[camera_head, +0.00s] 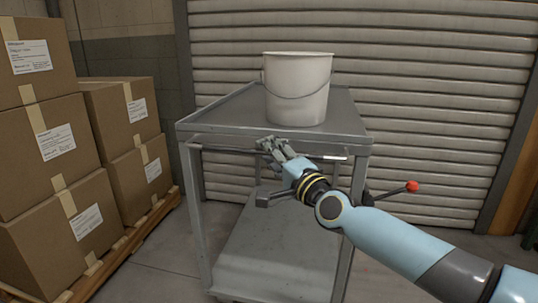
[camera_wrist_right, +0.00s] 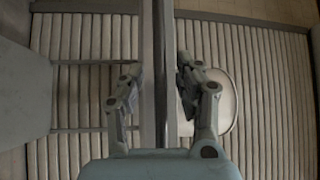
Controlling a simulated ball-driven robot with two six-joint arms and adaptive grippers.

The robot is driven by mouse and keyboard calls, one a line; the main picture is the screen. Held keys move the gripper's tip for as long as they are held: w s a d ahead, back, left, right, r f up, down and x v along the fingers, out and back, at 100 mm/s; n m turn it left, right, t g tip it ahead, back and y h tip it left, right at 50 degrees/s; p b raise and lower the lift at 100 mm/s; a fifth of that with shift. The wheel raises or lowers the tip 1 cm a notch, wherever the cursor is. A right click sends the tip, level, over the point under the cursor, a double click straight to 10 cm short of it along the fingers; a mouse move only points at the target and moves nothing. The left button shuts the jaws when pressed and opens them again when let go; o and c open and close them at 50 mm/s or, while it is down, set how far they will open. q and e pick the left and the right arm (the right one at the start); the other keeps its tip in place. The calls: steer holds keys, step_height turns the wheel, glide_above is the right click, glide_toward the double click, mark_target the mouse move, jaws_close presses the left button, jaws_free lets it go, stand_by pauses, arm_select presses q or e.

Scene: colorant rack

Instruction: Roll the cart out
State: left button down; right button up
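The grey two-tier cart (camera_head: 230,118) stands in front of a roller shutter, with a white bucket (camera_head: 297,88) upright on its top shelf. The bucket also shows in the right wrist view (camera_wrist_right: 226,100), partly behind a finger. A thin handle bar (camera_head: 225,150) runs along the cart's near edge. My right gripper (camera_head: 272,146) is at the middle of this bar. In the right wrist view, its fingers (camera_wrist_right: 158,85) stand on both sides of the bar, apart, and look open around it. I cannot see clear contact. My left gripper is out of view.
Stacked cardboard boxes (camera_head: 45,145) on a wooden pallet (camera_head: 128,240) stand close to the cart's left. The roller shutter (camera_head: 440,90) closes off the back. A lever with a red knob (camera_head: 412,187) sticks out at the cart's right side. Bare floor (camera_head: 180,265) shows at the front left.

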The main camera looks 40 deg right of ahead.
steer(key=shift+w, duration=0.2)
steer(key=shift+c, duration=0.2)
jaws_close()
